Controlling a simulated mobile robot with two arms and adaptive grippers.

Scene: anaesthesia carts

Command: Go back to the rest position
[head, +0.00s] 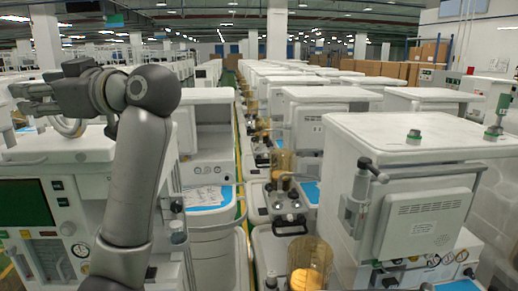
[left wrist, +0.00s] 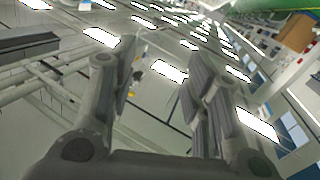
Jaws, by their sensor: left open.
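My left arm rises in the left part of the head view and bends over at the top. My left gripper (head: 35,98) is at the upper left of that view, pointing left above the cart there. In the left wrist view the two fingers of my left gripper (left wrist: 165,85) stand apart with nothing between them. Behind them that view shows the ceiling with bright lamps, tilted. My right gripper is not in view.
A white anaesthesia cart (head: 88,150) stands close at the left, partly behind my arm. Another large cart (head: 350,150) stands close at the right, with an amber canister (head: 310,265) beside it. Rows of carts run back, with a narrow aisle (head: 241,190) between them.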

